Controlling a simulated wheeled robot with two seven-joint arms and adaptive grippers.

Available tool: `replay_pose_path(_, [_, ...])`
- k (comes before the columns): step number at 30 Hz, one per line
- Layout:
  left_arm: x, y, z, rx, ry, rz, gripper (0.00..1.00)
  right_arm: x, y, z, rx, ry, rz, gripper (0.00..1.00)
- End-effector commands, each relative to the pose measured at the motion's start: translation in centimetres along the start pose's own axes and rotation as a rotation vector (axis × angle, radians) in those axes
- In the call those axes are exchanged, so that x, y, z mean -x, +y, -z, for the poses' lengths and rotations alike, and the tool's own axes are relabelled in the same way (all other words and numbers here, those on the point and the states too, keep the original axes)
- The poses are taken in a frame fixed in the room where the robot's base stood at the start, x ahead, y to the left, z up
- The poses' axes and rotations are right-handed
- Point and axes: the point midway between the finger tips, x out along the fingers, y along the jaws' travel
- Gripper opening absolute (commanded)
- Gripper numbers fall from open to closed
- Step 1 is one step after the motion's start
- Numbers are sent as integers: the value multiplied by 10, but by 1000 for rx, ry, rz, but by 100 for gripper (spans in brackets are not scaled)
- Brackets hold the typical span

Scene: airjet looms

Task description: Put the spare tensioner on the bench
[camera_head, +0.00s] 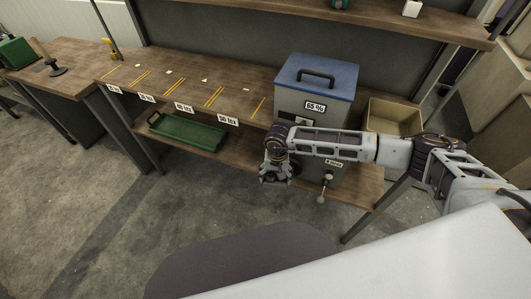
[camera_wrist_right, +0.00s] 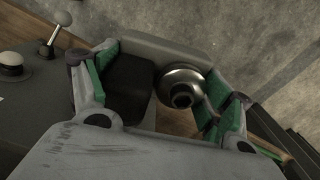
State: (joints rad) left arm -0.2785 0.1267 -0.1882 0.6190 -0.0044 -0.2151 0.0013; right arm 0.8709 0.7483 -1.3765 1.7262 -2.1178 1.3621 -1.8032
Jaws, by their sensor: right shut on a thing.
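My right gripper (camera_head: 275,180) hangs in front of the bench's front edge, beside the grey unit with the blue lid. In the right wrist view, the right gripper's green-padded fingers (camera_wrist_right: 160,92) are shut on the tensioner (camera_wrist_right: 181,86), a dark block with a shiny metal disc and a central hub. In the head view the tensioner is mostly hidden by the gripper and cannot be made out clearly. The bench (camera_head: 150,82) has a brown wooden top with yellow stripes and small labels along its front edge. My left gripper is not in view.
A green tray (camera_head: 187,133) lies on the lower shelf. Bare bench top shows between the yellow stripes.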

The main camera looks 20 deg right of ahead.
Motion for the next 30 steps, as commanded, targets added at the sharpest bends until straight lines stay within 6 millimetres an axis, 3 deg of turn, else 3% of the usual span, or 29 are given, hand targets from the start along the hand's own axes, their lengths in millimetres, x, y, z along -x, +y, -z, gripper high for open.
replay_pose_path(12, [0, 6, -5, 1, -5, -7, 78, -41, 53, -9, 298, -2, 0, 33])
replay_pose_path(26, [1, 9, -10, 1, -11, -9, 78, -46, 61, -11, 355, 0, 1, 33])
replay_pose_path(30, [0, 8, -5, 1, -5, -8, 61, -46, 61, -11, 354, 0, 1, 33])
